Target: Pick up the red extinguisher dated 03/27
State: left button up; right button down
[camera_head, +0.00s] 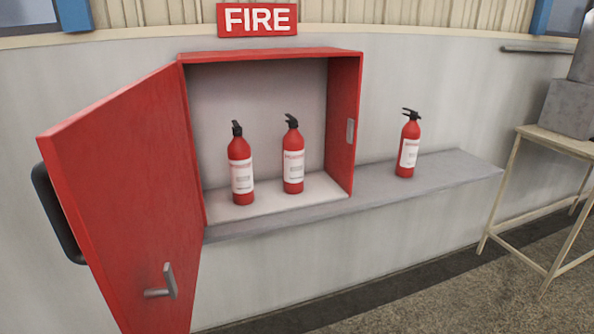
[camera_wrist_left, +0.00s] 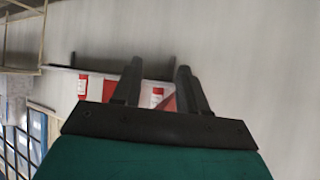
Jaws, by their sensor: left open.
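Three red extinguishers with black tops and white labels stand upright. The left one (camera_head: 241,168) and the middle one (camera_head: 293,158) are inside the open red cabinet (camera_head: 344,125). The right one (camera_head: 409,147) stands outside it on the grey ledge (camera_head: 450,168). The label print is too small to read, so I cannot tell which is dated 03/27. My left gripper (camera_wrist_left: 159,68) shows only in the left wrist view, open, with nothing between its fingers. Red and white shapes lie beyond the fingers there, partly hidden by them. My right gripper is in neither view.
The cabinet door (camera_head: 125,195) is swung open to the left, with a grey latch (camera_head: 160,283) and a black handle. A red FIRE sign (camera_head: 257,19) is above. A pale metal-legged table (camera_head: 560,140) stands at the right. The floor before the ledge is clear.

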aim_at(292, 142)
jog(key=l+u, duration=0.3)
jog(key=l, duration=0.2)
jog(key=i+l+u, duration=0.15)
jog(key=l, duration=0.15)
jog(key=l+u, duration=0.15)
jog(key=i+l+u, duration=0.2)
jog(key=l, duration=0.2)
jog(key=k, duration=0.05)
